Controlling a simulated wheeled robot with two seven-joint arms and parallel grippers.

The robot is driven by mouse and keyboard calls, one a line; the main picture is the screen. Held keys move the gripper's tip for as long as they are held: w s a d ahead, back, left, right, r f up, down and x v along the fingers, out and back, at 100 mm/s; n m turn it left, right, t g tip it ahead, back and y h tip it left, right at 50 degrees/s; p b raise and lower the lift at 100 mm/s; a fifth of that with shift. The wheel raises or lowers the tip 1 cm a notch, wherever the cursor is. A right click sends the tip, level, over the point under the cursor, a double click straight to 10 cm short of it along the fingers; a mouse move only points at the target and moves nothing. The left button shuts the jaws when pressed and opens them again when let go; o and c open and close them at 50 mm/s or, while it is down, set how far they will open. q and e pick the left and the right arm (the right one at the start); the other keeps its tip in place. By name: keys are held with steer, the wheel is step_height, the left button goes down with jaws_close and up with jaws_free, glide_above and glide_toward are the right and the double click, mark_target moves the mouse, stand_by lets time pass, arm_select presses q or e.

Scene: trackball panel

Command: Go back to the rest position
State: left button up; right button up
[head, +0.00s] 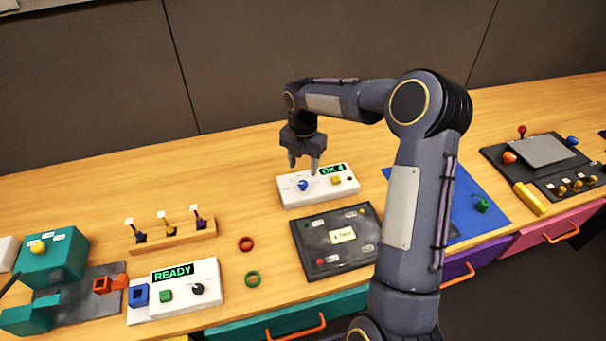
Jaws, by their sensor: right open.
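My right arm rises from the bottom right and bends over the table. Its gripper (303,164) points down, open and empty, over the back edge of a white panel (335,192). The panel has a blue ball (303,185), a yellow square button (336,180) and a green display (332,169) that reads like "OK 4". The fingertips show just above the ball and the display; I cannot tell the exact gap. My left gripper is not in view.
A dark panel (312,232) lies in front of the white one, beside my arm. A "READY" box (205,292), a wooden switch rack (172,239) and a teal box (60,262) stand left. The table's back strip is clear.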

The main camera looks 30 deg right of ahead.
steer(key=shift+r, duration=0.85)
steer(key=s+a+r+m+t+y, duration=0.1)
steer(key=s+a+r+m, duration=0.1)
steer(key=s+r+m, duration=0.4)
steer(key=s+a+r+m+t, duration=0.1)
steer(key=s+a+r+m, duration=0.3)
steer(key=s, duration=0.4)
steer(key=s+a+f+m+t+y, duration=0.1)
steer(key=s+a+m, duration=0.2)
steer(key=s+m, duration=0.4)
steer(key=s+a+f+m+t+y, duration=0.1)
steer(key=s+a+m+t, duration=0.1)
steer(key=s+m, duration=0.6)
steer(key=shift+s+a+m+t+y, duration=0.3)
steer(key=shift+a+m+y, duration=0.1)
steer(key=shift+m, duration=0.1)
